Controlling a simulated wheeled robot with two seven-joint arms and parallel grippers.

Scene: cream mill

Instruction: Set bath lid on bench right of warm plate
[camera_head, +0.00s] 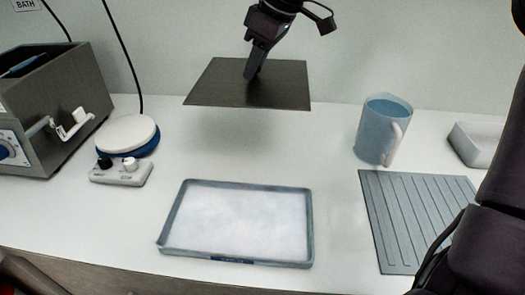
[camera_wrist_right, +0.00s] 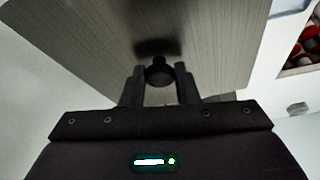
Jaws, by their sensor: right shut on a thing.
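The bath lid (camera_head: 222,86) is a flat dark grey plate, held level in the air above the back of the bench (camera_head: 120,215). My right gripper (camera_head: 252,72) is shut on its round black knob (camera_wrist_right: 159,71), which shows between the fingers (camera_wrist_right: 160,85) in the right wrist view. The warm plate (camera_head: 127,133) has a round white top on a blue base, with a control box (camera_head: 121,172) in front. It stands left of the lid. My left gripper is not in view.
The open grey bath (camera_head: 60,95) stands at the far left. A white-filled tray (camera_head: 235,222) lies front centre. A blue jug (camera_head: 375,128), a ribbed grey mat (camera_head: 400,215) and a white dish (camera_head: 478,143) are at right. Bench between warm plate and jug is clear.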

